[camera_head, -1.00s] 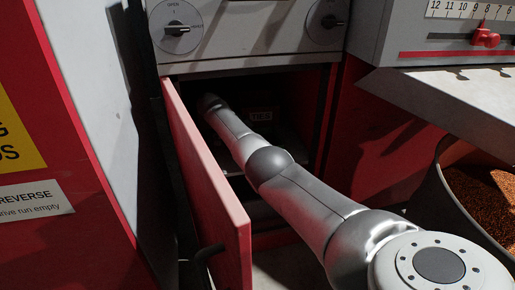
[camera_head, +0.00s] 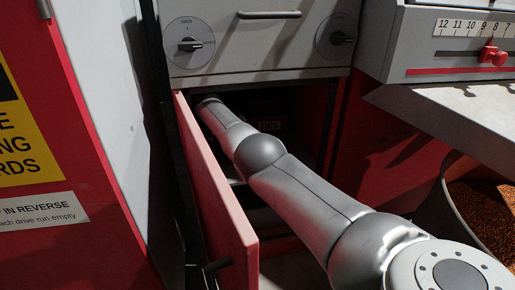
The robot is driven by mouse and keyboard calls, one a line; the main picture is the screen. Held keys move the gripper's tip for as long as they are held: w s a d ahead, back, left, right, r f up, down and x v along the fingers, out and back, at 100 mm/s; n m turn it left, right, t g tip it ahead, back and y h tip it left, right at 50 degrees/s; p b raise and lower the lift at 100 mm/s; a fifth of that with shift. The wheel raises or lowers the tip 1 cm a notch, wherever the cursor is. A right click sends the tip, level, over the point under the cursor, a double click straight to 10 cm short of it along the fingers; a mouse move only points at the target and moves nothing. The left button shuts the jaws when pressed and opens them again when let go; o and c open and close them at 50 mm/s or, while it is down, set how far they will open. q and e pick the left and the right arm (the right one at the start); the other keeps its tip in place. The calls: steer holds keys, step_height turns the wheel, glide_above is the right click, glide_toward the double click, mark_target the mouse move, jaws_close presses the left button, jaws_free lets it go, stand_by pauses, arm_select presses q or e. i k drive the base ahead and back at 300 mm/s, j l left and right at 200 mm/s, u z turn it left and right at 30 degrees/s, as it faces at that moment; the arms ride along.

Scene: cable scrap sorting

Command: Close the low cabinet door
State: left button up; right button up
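The low cabinet door (camera_head: 222,205) is red and stands open, swung out toward me on the left side of the cabinet. My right arm comes in from the lower right and reaches into the opening. Its far end is beside the inner face of the door near the hinge side; I cannot tell whether it touches. No gripper fingers show in this view. My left arm is not in view.
A grey panel with two dials (camera_head: 189,45) and a drawer-like handle (camera_head: 268,14) is above the opening. At right, a grey metal ledge (camera_head: 450,110) juts out over a bin of copper-coloured scrap (camera_head: 485,212). A red panel with warning signs (camera_head: 35,215) stands at left.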

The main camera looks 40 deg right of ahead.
mark_target(232, 244)
steer(key=k+l, duration=0.2)
steer(key=k, duration=0.3)
steer(key=k+l, duration=0.25)
steer(key=k, duration=0.2)
